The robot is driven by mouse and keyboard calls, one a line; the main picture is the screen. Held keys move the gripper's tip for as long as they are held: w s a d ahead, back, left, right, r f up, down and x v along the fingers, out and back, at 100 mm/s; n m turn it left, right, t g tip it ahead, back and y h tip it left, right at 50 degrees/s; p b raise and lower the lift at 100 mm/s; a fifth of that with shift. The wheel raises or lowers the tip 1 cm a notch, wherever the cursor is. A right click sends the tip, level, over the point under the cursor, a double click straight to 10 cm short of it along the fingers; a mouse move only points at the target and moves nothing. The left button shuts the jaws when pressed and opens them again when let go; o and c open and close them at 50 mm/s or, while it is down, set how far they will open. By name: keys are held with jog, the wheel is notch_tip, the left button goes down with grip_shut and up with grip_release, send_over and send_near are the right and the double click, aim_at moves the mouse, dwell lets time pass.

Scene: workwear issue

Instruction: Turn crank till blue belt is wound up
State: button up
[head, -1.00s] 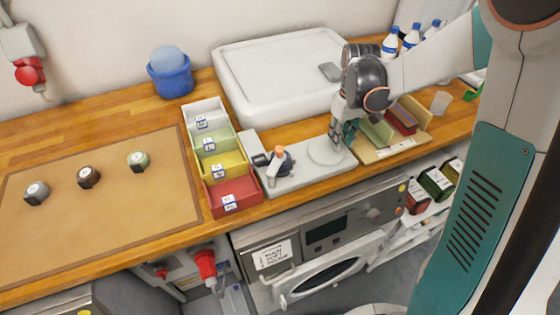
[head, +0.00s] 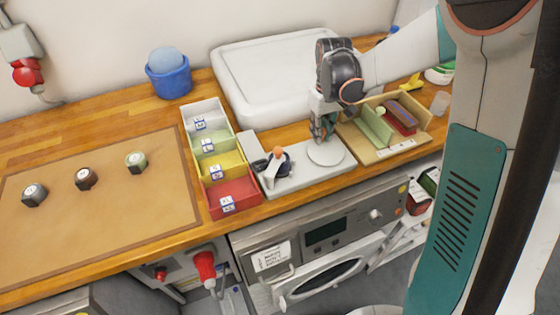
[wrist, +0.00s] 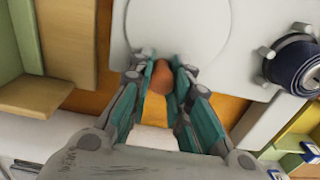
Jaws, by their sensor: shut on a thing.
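The winder is a pale grey board (head: 305,180) on the wooden counter, with a round light disc (head: 325,153) at its right end. A dark blue belt (head: 285,162) is coiled around a spool with an orange top at the left end; the coil also shows at the right of the wrist view (wrist: 298,64). How much belt hangs loose cannot be told. My gripper (head: 322,138) is at the back edge of the disc. In the wrist view, my gripper (wrist: 168,75) is shut on the orange-brown crank knob (wrist: 163,80) at the disc's rim.
Left of the winder is a bin row with white, green, yellow and red compartments (head: 233,200). A wooden tray (head: 385,152) with green and dark red items is close on the right. A large white lidded box (head: 265,85) stands behind. Three small rolls (head: 86,178) lie on a brown mat.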

aim_at(311, 147)
jog(key=shift+s+a+r, duration=0.1)
jog(key=shift+s+a, duration=0.35)
jog(key=shift+a, duration=0.3)
jog(key=shift+s+a+r, duration=0.1)
jog(key=shift+s+a, duration=0.9)
jog(key=shift+s, duration=0.15)
jog(key=o, duration=0.7)
jog(key=shift+r+p, duration=2.65)
jog(key=shift+r, duration=1.3)
jog(key=shift+w, duration=0.1)
